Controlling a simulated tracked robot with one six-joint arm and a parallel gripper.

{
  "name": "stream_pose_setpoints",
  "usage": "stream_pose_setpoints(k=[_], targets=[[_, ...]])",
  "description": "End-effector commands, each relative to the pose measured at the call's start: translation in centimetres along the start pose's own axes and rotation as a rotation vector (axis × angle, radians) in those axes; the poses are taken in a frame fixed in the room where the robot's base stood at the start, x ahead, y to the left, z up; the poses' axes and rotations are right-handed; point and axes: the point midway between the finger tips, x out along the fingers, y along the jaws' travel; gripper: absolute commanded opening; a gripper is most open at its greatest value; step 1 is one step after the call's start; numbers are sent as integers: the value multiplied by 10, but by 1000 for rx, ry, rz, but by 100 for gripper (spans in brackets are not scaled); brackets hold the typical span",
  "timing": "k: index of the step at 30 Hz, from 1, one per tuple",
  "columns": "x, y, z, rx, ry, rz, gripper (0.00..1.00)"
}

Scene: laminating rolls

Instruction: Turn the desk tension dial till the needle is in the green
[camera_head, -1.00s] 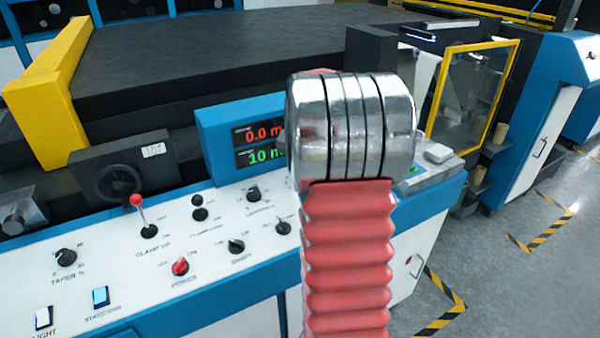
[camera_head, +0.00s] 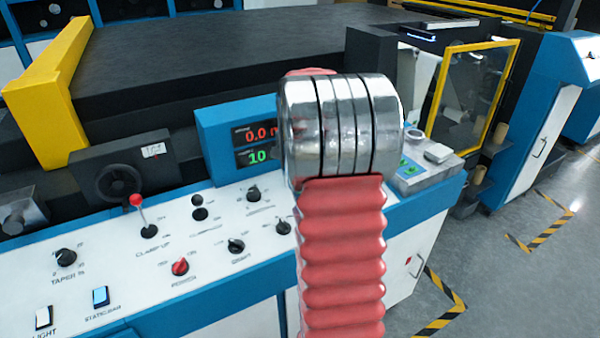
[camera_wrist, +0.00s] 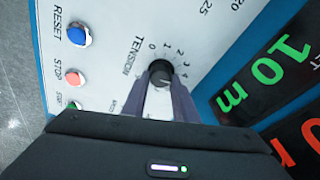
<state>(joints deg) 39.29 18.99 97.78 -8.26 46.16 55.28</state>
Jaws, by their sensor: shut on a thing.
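In the wrist view the black tension dial (camera_wrist: 160,72) sits on the white panel, beside the word TENSION and a scale with small numbers from 0 up. My gripper (camera_wrist: 163,88) has its two grey fingers at the near side of the dial, shut on it. I cannot tell where the dial's pointer mark stands. Larger numbers, 20 and 25, show at the top edge of the wrist view; no needle or green band shows there. In the head view my arm hides the dial and the gripper.
Blue RESET (camera_wrist: 79,34) and red STOP (camera_wrist: 75,77) buttons lie left of the dial. A display (camera_wrist: 275,80) reading 10 m in green stands close on the right. In the head view, several other knobs and a red-topped lever (camera_head: 137,201) are on the desk (camera_head: 110,250).

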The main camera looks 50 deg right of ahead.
Motion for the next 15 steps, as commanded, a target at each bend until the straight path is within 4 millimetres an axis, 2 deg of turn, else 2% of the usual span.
stream_pose_setpoints(k=[6, 7, 15], targets=[[-1, -4, 4, -1, -4, -7, 4], [-1, -4, 4, -2, -4, -7, 28], [0, -2, 2, -1, -2, -4, 45]])
